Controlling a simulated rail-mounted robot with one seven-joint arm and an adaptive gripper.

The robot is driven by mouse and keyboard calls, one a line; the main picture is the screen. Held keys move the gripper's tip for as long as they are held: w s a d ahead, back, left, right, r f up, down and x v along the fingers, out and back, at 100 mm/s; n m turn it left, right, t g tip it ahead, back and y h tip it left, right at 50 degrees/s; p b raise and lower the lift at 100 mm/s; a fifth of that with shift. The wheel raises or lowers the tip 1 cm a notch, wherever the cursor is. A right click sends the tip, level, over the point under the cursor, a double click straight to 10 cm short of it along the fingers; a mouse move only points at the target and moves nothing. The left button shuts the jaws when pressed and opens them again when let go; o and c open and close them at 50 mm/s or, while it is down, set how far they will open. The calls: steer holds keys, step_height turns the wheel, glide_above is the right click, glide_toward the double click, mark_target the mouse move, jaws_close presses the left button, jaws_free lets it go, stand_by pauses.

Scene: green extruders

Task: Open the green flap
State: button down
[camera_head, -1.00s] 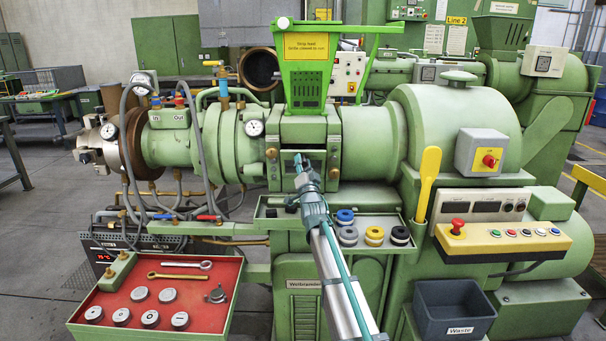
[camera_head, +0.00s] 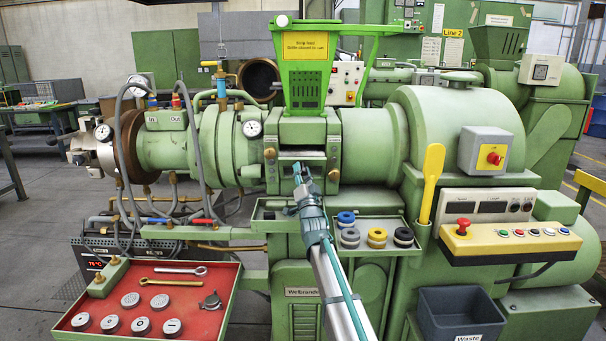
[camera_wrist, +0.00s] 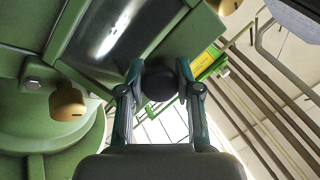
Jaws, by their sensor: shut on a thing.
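The green flap (camera_head: 288,156) is in the block under the green hopper in the head view, between two brass-coloured knobs. A pale strip shows across its recess with dark areas around it. My gripper (camera_head: 298,172) reaches up to the recess from below and partly covers it. In the wrist view, my gripper (camera_wrist: 158,88) is shut on a round black knob (camera_wrist: 159,82), one finger on each side. Beyond the knob is a green plate (camera_wrist: 190,38) beside a shiny grey metal face. How far the flap is tilted is hard to tell.
The hopper (camera_head: 305,82) with a yellow sign stands above the recess. A small tray with ring-shaped parts (camera_head: 377,237) is at the right of my arm. A red tray (camera_head: 190,300) is at lower left, a dark waste bin (camera_head: 460,312) at lower right.

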steer(key=shift+f, duration=0.1)
steer(key=c, duration=0.8)
jaws_free()
step_height(320, 180, up, 10)
steer(key=shift+r, duration=0.1)
